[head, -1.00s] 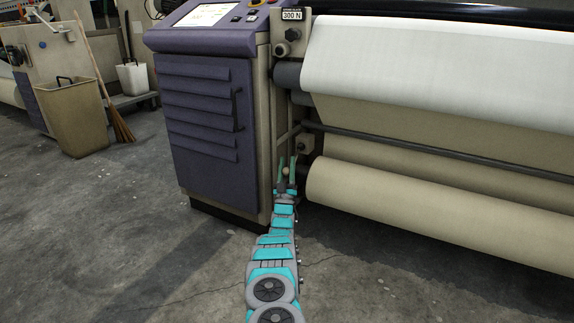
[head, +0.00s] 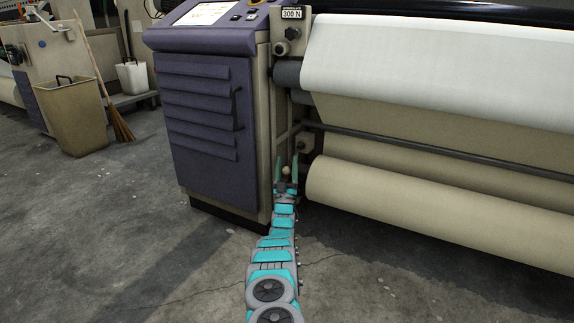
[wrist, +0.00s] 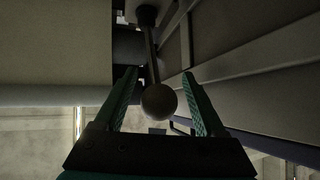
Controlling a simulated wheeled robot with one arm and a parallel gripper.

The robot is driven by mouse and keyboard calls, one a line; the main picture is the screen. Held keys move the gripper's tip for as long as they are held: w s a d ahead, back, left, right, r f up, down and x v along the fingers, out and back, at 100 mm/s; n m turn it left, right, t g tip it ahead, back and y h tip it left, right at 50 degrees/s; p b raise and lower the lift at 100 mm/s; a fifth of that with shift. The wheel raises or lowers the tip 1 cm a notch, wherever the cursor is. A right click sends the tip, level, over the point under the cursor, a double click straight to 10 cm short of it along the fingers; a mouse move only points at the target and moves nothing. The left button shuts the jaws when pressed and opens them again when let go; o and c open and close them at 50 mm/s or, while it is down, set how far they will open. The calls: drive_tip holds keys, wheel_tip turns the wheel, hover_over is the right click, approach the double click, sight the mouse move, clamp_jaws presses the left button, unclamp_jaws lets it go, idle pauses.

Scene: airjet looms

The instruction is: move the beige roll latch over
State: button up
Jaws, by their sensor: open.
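The roll latch shows in the wrist view as a dark lever with a round beige-grey knob (wrist: 158,101) at its end. The knob is between the two fingers, with space visible on both sides. The same knob is a small pale ball in the head view (head: 286,170), low beside the purple-panelled cabinet. My gripper (head: 286,163) is open around it, its teal fingers pointing up in the head view. In the wrist view my gripper (wrist: 160,88) spans wider than the knob. Contact with the knob cannot be seen.
The beige cloth roll (head: 440,213) lies close to the right of my gripper. The loom cabinet (head: 205,125) stands close on its left. A horizontal bar (head: 430,151) runs above the roll. The grey floor (head: 130,235) in front is clear.

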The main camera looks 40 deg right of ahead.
drive_tip(key=p+v, duration=0.1)
drive_tip(key=v, duration=0.6)
drive_tip(key=shift+s+a+f, duration=0.2)
drive_tip(key=shift+f, duration=0.05)
idle(0.6)
